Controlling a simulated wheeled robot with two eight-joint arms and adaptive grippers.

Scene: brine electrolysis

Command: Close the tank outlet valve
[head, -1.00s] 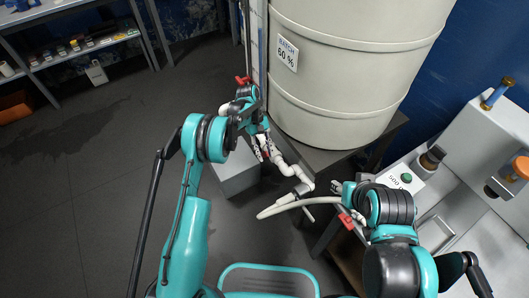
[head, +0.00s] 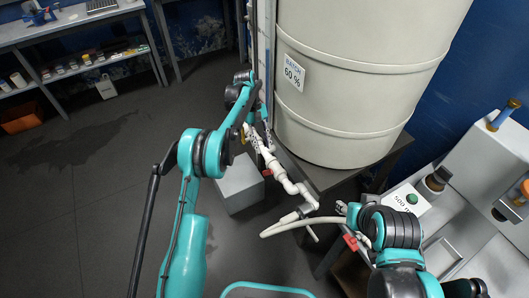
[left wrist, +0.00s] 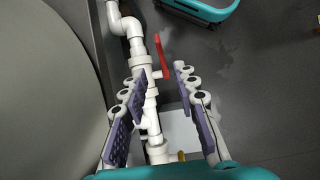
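The tank outlet valve has a red lever (left wrist: 159,55) on a white pipe (left wrist: 139,62) beside the tank. In the left wrist view the lever lies to the right of the pipe, roughly along it. My left gripper (left wrist: 160,72) is open, its purple-padded fingers spread on either side of the pipe, with the lever just beyond the fingertips. I see no contact with the lever. In the head view the left gripper (head: 259,138) is at the pipe, and a small red part (head: 267,173) shows just below it. My right gripper (head: 343,208) is near a pale hose; its fingers are mostly hidden.
The large cream tank (head: 345,110), labelled 60 %, stands on a dark stand (head: 330,178). A grey block (head: 240,187) sits on the floor under the pipe. A white bench (head: 480,190) with a green button is at the right.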

